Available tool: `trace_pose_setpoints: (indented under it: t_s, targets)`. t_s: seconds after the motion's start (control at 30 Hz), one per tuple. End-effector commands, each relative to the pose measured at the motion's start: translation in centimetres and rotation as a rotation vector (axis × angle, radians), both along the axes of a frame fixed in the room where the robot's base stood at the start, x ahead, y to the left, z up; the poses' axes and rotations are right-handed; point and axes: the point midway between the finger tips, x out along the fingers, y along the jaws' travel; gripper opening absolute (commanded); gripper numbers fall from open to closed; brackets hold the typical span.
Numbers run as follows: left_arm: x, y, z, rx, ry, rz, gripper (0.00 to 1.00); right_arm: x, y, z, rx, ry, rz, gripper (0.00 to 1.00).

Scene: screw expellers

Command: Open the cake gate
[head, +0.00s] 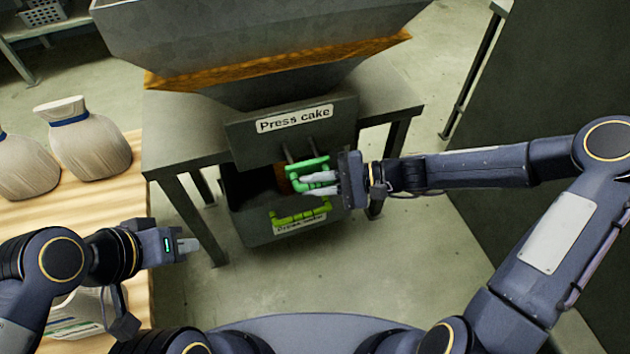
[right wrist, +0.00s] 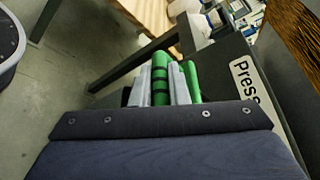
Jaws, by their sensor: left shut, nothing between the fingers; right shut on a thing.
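The cake gate is a dark grey plate (head: 235,136) with a white "Press cake" label, under the hopper at the front of the table. A green handle (head: 297,172) hangs below the plate on two dark rods. My right gripper (head: 312,184) is shut on this handle from the right, and its fingers cover part of it. In the right wrist view green handle parts (right wrist: 191,78) show between and beside the pale fingers (right wrist: 164,84). My left gripper (head: 194,245) is shut and empty, low at the left, away from the gate.
A dark bin (head: 248,222) with a green handle (head: 287,217) and its own label stands under the gate. The metal table (head: 165,120) carries the hopper (head: 250,40). A wooden table (head: 110,205) with tied sacks (head: 88,145) is left. The floor in front is clear.

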Motion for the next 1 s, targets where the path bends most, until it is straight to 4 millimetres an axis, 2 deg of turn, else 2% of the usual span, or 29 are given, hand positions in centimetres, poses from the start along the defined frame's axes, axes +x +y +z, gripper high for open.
trace_pose_setpoints:
  t_s: [0.17,0.2,0.37,0.67,0.77,1.0]
  targets:
    - [0.0,0.0,0.0,0.0,0.001,0.0,0.0,0.1,0.0,0.1,0.0,-0.004,0.0,0.0]
    - [0.0,0.0,0.0,0.0,0.001,0.0,0.0,0.1,0.0,0.1,0.0,-0.003,-0.001,0.17]
    - [0.0,0.0,0.0,0.0,0.0,0.0,0.0,0.1,0.0,0.1,0.0,-0.003,-0.001,0.36]
    - [0.0,0.0,0.1,0.0,0.0,0.0,0.0,0.1,-0.2,0.2,0.001,-0.003,-0.001,0.36]
    - [0.0,0.0,0.5,0.0,0.0,0.0,0.0,0.2,-1.2,0.5,0.0,-0.004,-0.004,0.36]
    - [0.0,0.0,1.8,0.0,0.0,0.0,0.0,0.0,-5.3,1.4,-0.001,-0.003,-0.005,0.36]
